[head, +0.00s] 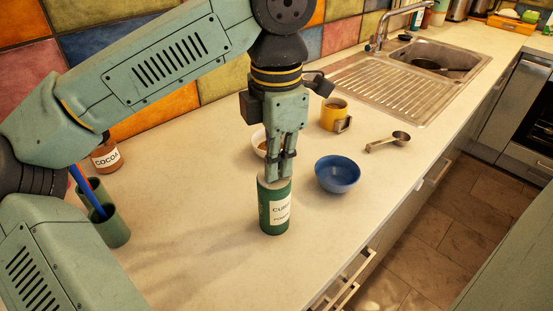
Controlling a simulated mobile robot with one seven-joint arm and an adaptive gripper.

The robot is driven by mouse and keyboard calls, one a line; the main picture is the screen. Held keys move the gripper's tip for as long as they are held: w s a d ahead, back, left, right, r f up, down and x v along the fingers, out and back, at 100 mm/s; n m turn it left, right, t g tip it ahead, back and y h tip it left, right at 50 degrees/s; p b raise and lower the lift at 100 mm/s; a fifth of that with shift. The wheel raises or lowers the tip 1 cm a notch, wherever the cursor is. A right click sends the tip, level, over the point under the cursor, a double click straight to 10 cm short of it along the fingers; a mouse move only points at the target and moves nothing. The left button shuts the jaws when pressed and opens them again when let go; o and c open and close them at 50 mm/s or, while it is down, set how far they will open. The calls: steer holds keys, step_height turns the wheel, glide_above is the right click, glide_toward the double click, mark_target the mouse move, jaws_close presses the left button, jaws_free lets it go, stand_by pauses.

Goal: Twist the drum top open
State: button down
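A green cylindrical drum (272,216) stands upright on the counter. Its white label begins with "CU"; the rest is hard to read. A pale top surface (265,183) shows at its upper end, partly hidden by the fingers. My gripper (279,176) points straight down over the drum, with its fingertips at the drum top. The fingers look fairly close together. I cannot tell whether they press on the top or only stand beside it.
A blue bowl (338,174) stands close to the right of the drum. A white bowl (258,141), a yellow mug (334,114) and a metal scoop (388,142) lie behind. A green cup with pens (110,228) and a cocoa jar (106,155) stand left. Counter left of the drum is clear.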

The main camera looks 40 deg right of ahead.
stand_by(0.4)
steer(key=shift+w+f+n+b, duration=0.1)
steer(key=shift+n+b, duration=0.2)
steer(key=shift+n, duration=1.2)
steer(key=c, duration=2.3)
jaws_free()
steer(key=o, duration=0.6)
steer(key=shift+r, duration=0.25)
